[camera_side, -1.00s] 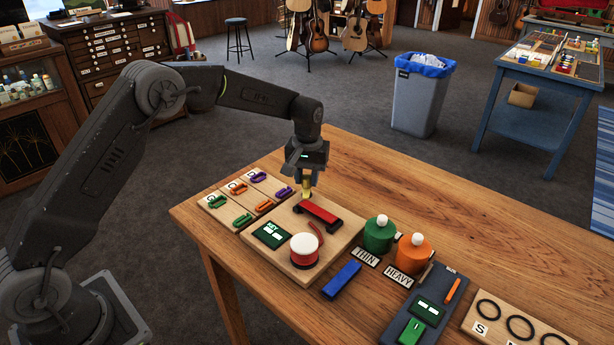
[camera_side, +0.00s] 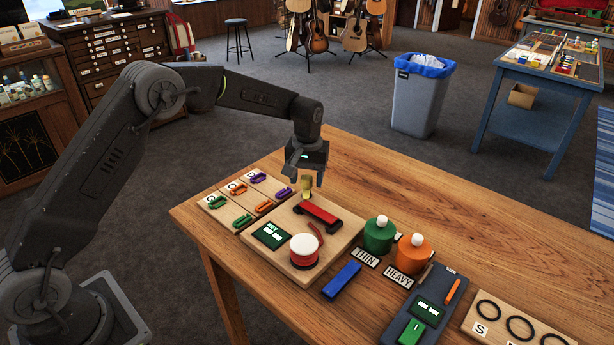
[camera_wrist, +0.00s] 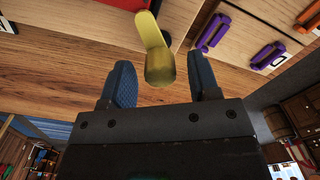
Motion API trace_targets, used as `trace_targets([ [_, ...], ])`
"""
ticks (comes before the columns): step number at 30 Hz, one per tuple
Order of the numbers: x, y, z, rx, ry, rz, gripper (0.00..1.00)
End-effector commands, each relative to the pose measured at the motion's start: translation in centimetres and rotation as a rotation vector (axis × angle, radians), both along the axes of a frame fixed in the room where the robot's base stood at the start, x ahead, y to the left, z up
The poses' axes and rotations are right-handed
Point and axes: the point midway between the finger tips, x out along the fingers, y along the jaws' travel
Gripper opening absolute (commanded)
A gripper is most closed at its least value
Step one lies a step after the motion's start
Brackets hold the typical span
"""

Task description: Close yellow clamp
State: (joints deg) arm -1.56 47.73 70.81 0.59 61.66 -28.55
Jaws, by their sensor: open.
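The yellow clamp (camera_side: 307,186) stands at the back end of the red-and-black block (camera_side: 318,213) on the wooden board. In the wrist view the clamp (camera_wrist: 159,66) shows a wide rounded end close to me and a narrower arm reaching up and away. My gripper (camera_side: 305,176) is just above and behind the clamp, with its jaws open. In the wrist view its two blue finger pads (camera_wrist: 160,78) stand to either side of the clamp's rounded end, with gaps on both sides. The gripper holds nothing. Whether the clamp is open or shut is unclear.
A board of purple, orange and green clips (camera_side: 241,202) lies left of the clamp. A red-and-white spool (camera_side: 304,250) and a display (camera_side: 271,235) share its board. Green (camera_side: 378,238) and orange (camera_side: 412,256) pots stand to the right. The table behind is bare.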

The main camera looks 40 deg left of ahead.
Motion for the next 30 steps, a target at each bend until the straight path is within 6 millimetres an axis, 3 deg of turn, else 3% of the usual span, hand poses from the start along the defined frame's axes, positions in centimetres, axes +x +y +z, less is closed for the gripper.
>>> trace_targets([
  [4, 0.0, 0.0, 0.4, 0.0, -0.001, 0.0, 0.56],
  [8, 0.1, 0.0, 2.1, 0.0, -0.002, 0.0, 0.56],
  [21, 0.1, -0.1, 11.3, 0.0, -0.004, 0.0, 0.56],
  [30, 0.0, -0.1, 13.8, 0.0, 0.0, 0.0, 0.56],
])
